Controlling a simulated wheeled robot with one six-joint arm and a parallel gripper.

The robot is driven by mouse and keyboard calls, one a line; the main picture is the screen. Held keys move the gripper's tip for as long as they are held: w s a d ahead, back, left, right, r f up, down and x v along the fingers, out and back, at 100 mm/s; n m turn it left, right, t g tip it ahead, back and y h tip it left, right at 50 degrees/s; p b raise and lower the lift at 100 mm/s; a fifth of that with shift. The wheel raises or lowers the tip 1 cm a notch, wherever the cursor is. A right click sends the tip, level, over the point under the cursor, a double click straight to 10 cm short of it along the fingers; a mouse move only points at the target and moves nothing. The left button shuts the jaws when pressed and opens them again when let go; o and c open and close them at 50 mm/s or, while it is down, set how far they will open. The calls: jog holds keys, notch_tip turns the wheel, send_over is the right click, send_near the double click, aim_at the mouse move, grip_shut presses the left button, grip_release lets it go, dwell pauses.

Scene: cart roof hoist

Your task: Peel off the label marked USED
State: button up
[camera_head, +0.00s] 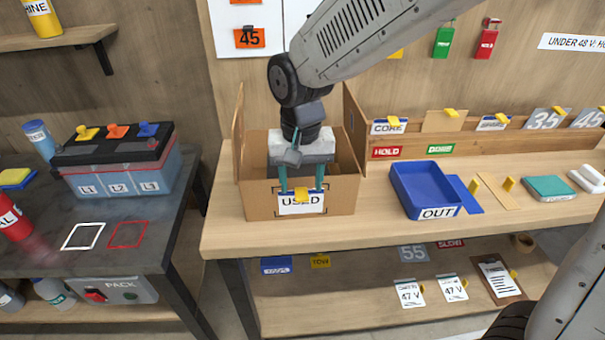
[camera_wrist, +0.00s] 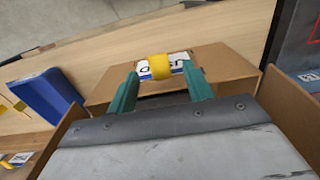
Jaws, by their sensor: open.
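The white label marked USED (camera_head: 301,206) is on the front face of an open cardboard box (camera_head: 260,203) on the wooden bench. A yellow tab (camera_head: 301,194) stands out from the label's upper middle. My gripper (camera_head: 302,190) is open, with one teal finger on each side of the tab. In the wrist view the tab (camera_wrist: 160,66) lies between the tips of my open gripper (camera_wrist: 159,78), with a gap on both sides. Part of the label (camera_wrist: 178,62) shows behind the tab. I cannot tell whether either finger touches the label.
A blue tray marked OUT (camera_head: 425,190) stands to the right on the bench (camera_head: 375,228). Box flaps stand up on both sides of my wrist. A battery with several coloured caps (camera_head: 118,160) sits on the dark table at left. Bare bench lies between box and tray.

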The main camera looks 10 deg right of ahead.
aim_at(302, 195)
notch_tip(302, 195, down, 7)
jog(key=shift+r, duration=0.1)
dwell(0.3)
jog(key=shift+c, duration=0.3)
grip_shut()
